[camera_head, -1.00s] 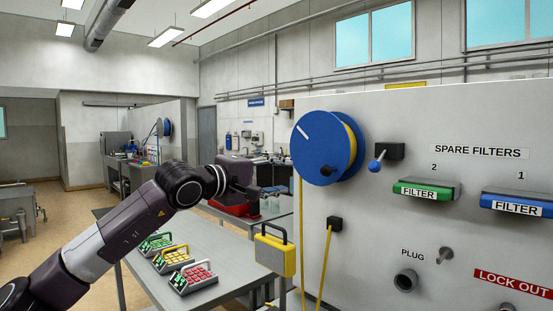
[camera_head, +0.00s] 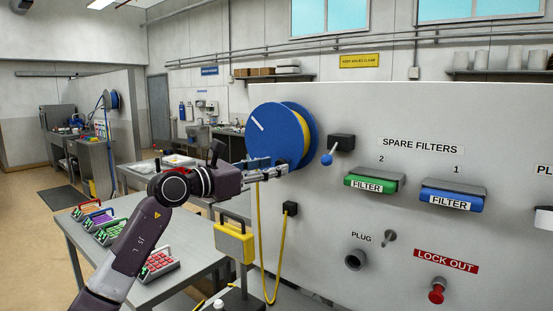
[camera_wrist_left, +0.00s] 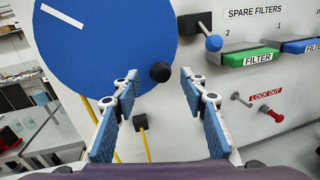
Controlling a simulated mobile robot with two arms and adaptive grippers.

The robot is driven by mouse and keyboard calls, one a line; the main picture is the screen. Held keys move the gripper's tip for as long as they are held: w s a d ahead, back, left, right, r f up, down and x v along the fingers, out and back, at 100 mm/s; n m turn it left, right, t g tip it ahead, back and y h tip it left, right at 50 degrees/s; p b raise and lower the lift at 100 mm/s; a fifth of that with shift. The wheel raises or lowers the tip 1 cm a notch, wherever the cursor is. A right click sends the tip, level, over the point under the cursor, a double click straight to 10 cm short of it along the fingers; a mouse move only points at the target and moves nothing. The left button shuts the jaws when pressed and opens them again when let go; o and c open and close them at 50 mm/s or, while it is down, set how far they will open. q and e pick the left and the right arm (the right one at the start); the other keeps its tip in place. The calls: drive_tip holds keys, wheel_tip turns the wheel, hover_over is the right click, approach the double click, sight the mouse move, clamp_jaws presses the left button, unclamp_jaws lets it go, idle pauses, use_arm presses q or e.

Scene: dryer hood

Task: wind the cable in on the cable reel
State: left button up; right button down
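The cable reel (camera_head: 276,136) is a blue disc with a white stripe near its upper left, mounted on the grey wall panel, with yellow cable (camera_head: 258,225) hanging from it. In the left wrist view the reel's blue face (camera_wrist_left: 100,40) fills the upper left. Its black crank knob (camera_wrist_left: 160,72) sits at the lower right of that face. My left gripper (camera_head: 276,170) is in front of the reel's lower part and hides the knob in the head view. In the left wrist view its blue-padded fingers (camera_wrist_left: 159,88) are spread, with the knob showing between their tips. Contact cannot be told.
A blue-tipped lever (camera_head: 328,158) sits just right of the reel. A yellow box (camera_head: 234,242) hangs below my left gripper. A grey table (camera_head: 195,258) with coloured keypads stands at the left. Green (camera_head: 372,181) and blue (camera_head: 450,197) filters are further right.

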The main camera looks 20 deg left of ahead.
use_arm(q)
drive_tip(key=shift+p+x, duration=0.6)
drive_tip(key=shift+x, duration=1.3)
drive_tip(key=shift+s, duration=0.1)
clamp_jaws()
